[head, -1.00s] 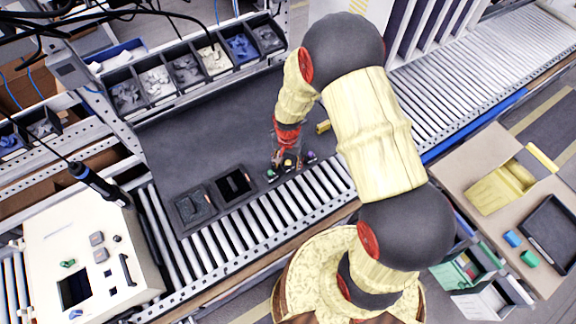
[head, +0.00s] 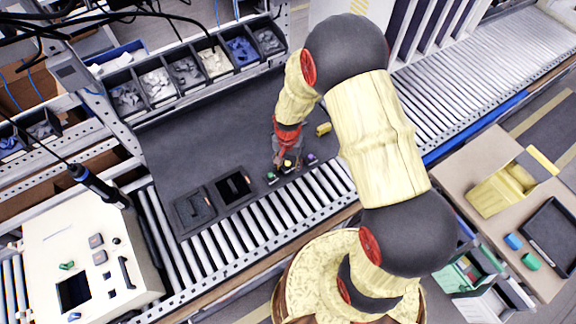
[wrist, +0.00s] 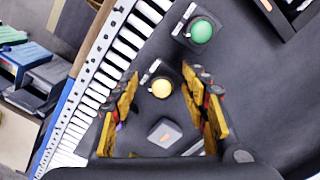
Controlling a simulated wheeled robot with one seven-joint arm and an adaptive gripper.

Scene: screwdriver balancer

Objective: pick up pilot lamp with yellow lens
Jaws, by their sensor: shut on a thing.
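The pilot lamp with yellow lens (wrist: 161,88) is between the two fingers of my gripper (wrist: 164,92) in the wrist view. Its round yellow lens faces the camera, with a pale metal piece beside it; its dark body is hard to make out. My gripper (head: 287,162) is low over the dark mat in the head view, shut on this lamp, and the fingers hide much of it. A lamp with a green lens (wrist: 201,31) stands close by, apart from the fingers; it also shows in the head view (head: 271,177).
A purple-lensed piece (head: 312,158) sits just right of my gripper. A yellow part (head: 323,129) lies farther back. Two dark trays (head: 215,203) are to the left; rollers (head: 300,196) run in front.

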